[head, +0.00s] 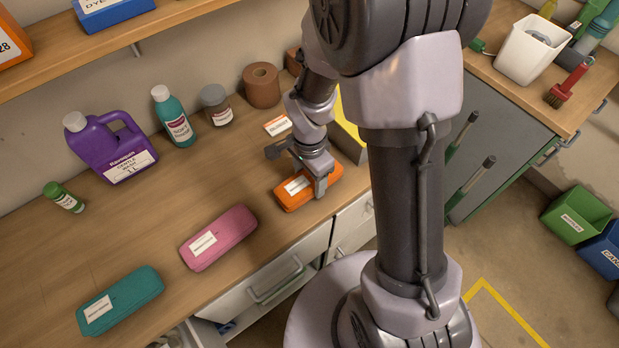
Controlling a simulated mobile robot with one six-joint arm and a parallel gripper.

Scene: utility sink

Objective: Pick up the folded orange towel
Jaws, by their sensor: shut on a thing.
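The folded orange towel (327,182) lies on the wooden counter near its front edge, with a white label on its top. My gripper (309,184) comes down over it from behind and is shut on it. One finger shows at the towel's front side; the other finger is hidden. The towel appears to be at counter level; I cannot tell whether it is lifted. My arm covers the area just right of the towel.
A pink folded towel (232,232) and a teal one (135,308) lie to the left along the front. A purple jug (108,150), a teal bottle (172,118), a jar (216,106) and a brown roll (262,86) stand behind. A shelf (160,28) overhangs at upper left.

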